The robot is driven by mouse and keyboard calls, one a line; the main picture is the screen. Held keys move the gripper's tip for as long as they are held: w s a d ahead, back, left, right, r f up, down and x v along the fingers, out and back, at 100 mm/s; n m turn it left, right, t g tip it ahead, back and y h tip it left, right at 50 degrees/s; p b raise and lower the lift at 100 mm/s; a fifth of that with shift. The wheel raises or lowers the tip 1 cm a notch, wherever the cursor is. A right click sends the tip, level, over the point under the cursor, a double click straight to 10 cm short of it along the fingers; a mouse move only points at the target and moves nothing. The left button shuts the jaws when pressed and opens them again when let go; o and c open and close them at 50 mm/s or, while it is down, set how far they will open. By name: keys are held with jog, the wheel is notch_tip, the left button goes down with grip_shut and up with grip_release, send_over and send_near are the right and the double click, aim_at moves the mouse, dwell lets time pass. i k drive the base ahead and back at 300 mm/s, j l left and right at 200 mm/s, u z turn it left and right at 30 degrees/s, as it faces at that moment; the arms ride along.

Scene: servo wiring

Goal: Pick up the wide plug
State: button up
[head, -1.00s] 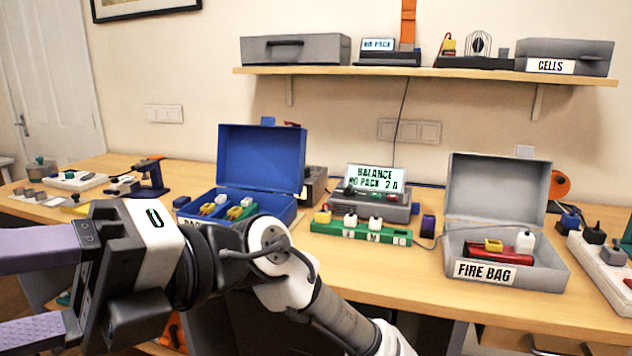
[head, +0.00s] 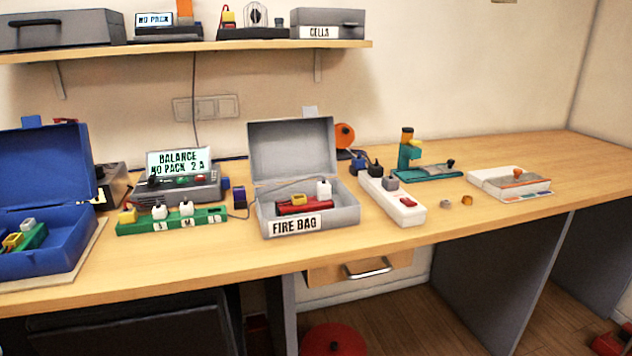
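I cannot tell for sure which piece is the wide plug. A white strip (head: 393,203) right of the fire bag box carries a black plug (head: 375,169), a grey block-shaped plug (head: 390,183), a blue plug (head: 358,165) at its far end, and a dark red piece (head: 408,202) near its front. A green board (head: 137,228) left of the box holds a yellow connector (head: 128,214) and white connectors (head: 160,209). My gripper is not in view.
The open grey fire bag box (head: 345,213) holds a red pack (head: 306,206). A charger (head: 205,186), open blue box (head: 45,262), teal stand (head: 411,150) and white tray (head: 510,187) stand on the table (head: 480,215). The shelf (head: 230,47) overhangs the back left. The far right tabletop is clear.

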aim_at(323, 187)
jog(key=i+l, duration=0.15)
jog(key=l, duration=0.15)
jog(key=i+l, duration=0.15)
jog(key=l, duration=0.2)
jog(key=i+l, duration=0.1)
jog(key=l, duration=0.2)
jog(key=i+l+u, duration=0.25)
jog(key=l+u, duration=0.3)
jog(key=l, duration=0.15)
jog(key=i+j+u, duration=0.1)
jog(key=u, duration=0.4)
jog(key=i+u, duration=0.15)
jog(key=u, duration=0.35)
jog(key=i, duration=0.2)
